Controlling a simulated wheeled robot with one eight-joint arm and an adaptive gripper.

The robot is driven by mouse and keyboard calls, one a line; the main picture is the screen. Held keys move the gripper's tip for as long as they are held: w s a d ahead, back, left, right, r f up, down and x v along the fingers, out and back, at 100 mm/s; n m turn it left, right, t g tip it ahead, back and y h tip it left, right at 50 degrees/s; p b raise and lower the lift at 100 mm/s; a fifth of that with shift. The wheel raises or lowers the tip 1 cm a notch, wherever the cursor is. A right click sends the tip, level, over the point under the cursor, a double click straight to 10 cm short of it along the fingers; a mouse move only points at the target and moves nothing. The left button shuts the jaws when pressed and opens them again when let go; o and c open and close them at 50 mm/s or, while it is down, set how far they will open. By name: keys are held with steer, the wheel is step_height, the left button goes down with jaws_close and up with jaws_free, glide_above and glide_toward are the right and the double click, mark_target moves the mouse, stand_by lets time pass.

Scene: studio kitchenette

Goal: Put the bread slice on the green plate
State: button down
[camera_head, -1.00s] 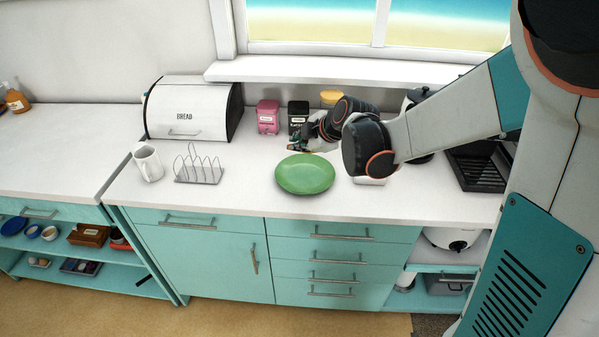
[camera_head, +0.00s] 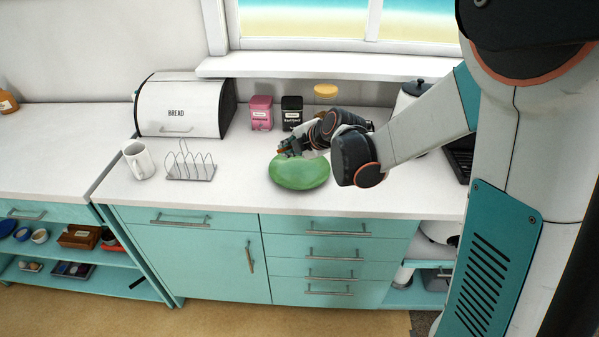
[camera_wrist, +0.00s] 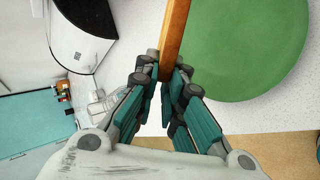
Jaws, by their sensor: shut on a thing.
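The green plate (camera_head: 299,172) lies on the white counter and fills the upper right of the wrist view (camera_wrist: 250,45). My gripper (camera_head: 287,150) is over the back left edge of the plate in the head view. In the wrist view, the gripper (camera_wrist: 168,75) is shut on the bread slice (camera_wrist: 173,38), seen edge-on as a thin brown strip between the fingertips. The slice is held up on edge beside the plate's rim in that view. In the head view the slice is mostly hidden; its height above the plate is unclear.
A wire toast rack (camera_head: 190,172) and a white mug (camera_head: 138,161) stand left of the plate. The bread box (camera_head: 183,110), a pink canister (camera_head: 261,114) and a black canister (camera_head: 292,113) stand behind. The counter is clear between rack and plate.

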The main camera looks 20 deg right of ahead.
step_height(320, 180, down, 6)
steer(key=b, duration=0.3)
steer(key=shift+r+b, duration=0.15)
steer(key=shift+b, duration=0.25)
steer(key=c, duration=1.8)
jaws_free()
steer(key=shift+c, duration=0.2)
steer(key=shift+r, duration=0.1)
steer(key=p+v, duration=0.4)
steer(key=v, duration=0.4)
step_height(320, 180, up, 8)
steer(key=s+p, duration=0.2)
steer(key=p, duration=0.4)
steer(key=shift+d, duration=0.45)
steer(key=shift+s, duration=0.15)
